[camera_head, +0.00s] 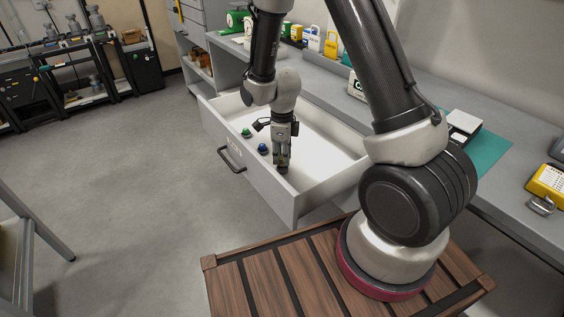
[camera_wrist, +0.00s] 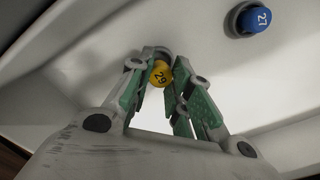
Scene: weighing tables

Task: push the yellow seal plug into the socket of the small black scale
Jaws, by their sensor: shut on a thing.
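The yellow seal plug (camera_wrist: 160,75), marked 29, is between the fingertips of my gripper (camera_wrist: 163,85) in the wrist view. My gripper is shut on it, low inside the open white drawer. In the head view my gripper (camera_head: 283,165) reaches down near the drawer's front wall, and the plug is hidden by the fingers. A small black scale (camera_head: 463,127) seems to stand on the worktop at the right, partly behind my arm; its socket cannot be made out.
A blue plug marked 27 (camera_wrist: 254,20) and a green plug (camera_head: 246,132) stand in the open drawer (camera_head: 325,150). The drawer walls surround my gripper. A teal mat (camera_head: 490,153) and a yellow device (camera_head: 547,182) are on the worktop at the right.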

